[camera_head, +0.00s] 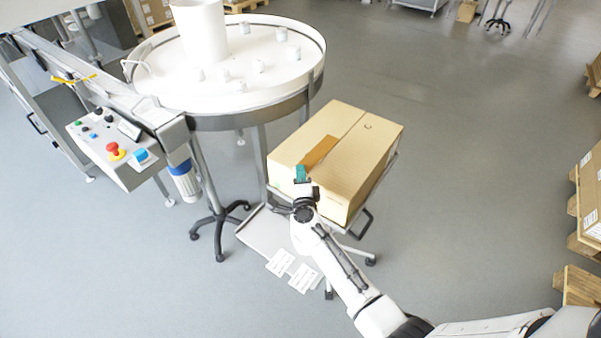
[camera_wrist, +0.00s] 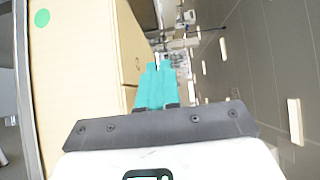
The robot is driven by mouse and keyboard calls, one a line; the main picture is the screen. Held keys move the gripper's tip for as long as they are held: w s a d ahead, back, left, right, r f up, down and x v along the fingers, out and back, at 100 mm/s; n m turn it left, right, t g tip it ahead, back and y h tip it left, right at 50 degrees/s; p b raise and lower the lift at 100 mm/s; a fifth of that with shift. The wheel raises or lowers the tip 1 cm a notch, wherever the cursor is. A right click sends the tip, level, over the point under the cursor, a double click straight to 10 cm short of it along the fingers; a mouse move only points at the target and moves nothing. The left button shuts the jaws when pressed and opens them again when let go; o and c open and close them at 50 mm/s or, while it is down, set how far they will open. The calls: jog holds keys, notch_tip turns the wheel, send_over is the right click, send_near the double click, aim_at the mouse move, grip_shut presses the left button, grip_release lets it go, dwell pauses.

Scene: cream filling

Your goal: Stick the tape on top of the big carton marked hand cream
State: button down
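The big tan carton (camera_head: 362,150) sits on a small wheeled cart beside the round table. A brown strip (camera_head: 320,150), which looks like the tape, lies along the middle seam on the near half of the carton's top. Print on the carton is too small to read. My gripper (camera_head: 301,172) has teal fingers and is at the carton's near top edge, close to the strip's near end. In the wrist view, the fingers (camera_wrist: 157,72) are together, with the carton (camera_wrist: 90,70) close on the left. No strip shows between them; contact with the strip cannot be told.
The round white table (camera_head: 225,90) with several small jars and a white cylinder stands at the back left. A control box (camera_head: 115,145) with a red button is farther left. Cartons on pallets (camera_head: 588,195) stand at the right edge. Open grey floor lies right of the cart.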

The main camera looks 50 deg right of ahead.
jog(key=shift+f+b, duration=2.15)
jog(key=shift+f, duration=0.2)
jog(key=c, duration=1.8)
grip_release()
jog(key=o, duration=0.5)
jog(key=shift+o, duration=0.2)
jog(key=v, duration=1.1)
jog(key=shift+c, duration=0.5)
